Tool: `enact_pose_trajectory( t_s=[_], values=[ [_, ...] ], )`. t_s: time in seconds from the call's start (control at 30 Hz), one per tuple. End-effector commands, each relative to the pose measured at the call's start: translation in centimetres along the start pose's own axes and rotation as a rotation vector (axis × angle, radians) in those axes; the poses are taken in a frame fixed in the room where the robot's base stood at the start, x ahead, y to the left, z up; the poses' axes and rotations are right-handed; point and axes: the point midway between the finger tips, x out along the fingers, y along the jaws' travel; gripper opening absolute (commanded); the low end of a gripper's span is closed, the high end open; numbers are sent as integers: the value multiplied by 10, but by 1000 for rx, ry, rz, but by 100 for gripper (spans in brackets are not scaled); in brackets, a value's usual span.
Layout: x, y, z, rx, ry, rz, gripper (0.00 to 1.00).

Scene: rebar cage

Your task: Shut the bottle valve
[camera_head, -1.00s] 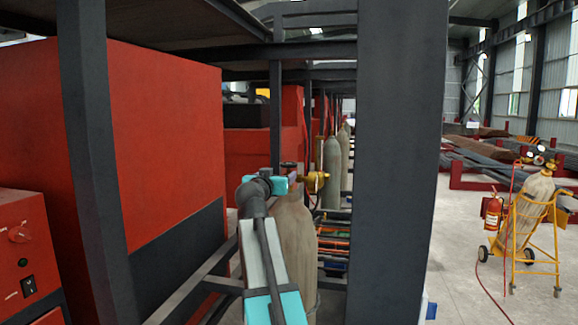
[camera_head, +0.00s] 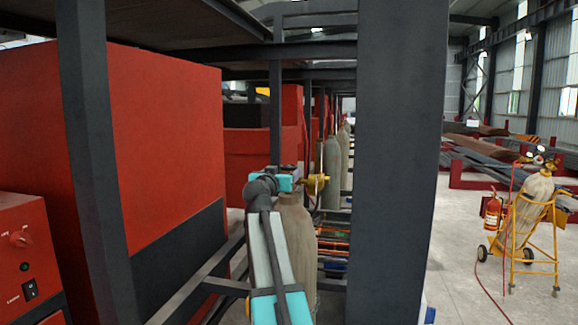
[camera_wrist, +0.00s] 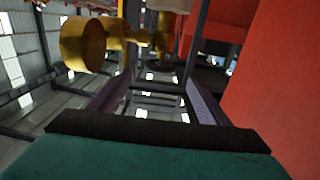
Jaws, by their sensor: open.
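The grey-brown gas bottle (camera_head: 298,240) stands upright behind the dark pillar's left side, partly covered by my arm. A brass regulator (camera_head: 317,184) sticks out to the right at its top. My gripper (camera_head: 287,170) is at the bottle's top, left of the regulator. In the wrist view, my gripper's two purplish fingers (camera_wrist: 155,90) are apart with nothing held between them. The brass regulator (camera_wrist: 85,45) is at upper left there. A dark round piece (camera_wrist: 160,68), perhaps the valve handwheel, shows just beyond the fingertips. Whether the fingers reach around it I cannot tell.
A wide dark pillar (camera_head: 400,160) stands close on the right. A red cabinet (camera_head: 150,150) and a slim dark post (camera_head: 95,170) stand on the left. More bottles (camera_head: 332,172) stand behind. A yellow cylinder cart (camera_head: 530,235) stands on open floor at far right.

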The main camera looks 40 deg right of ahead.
Motion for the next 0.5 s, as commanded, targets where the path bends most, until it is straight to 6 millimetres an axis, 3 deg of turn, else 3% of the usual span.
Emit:
enact_pose_trajectory(
  t_s=[0.5],
  values=[
    [70, 0, -3, -1, -1, 0, 71]
  ],
)
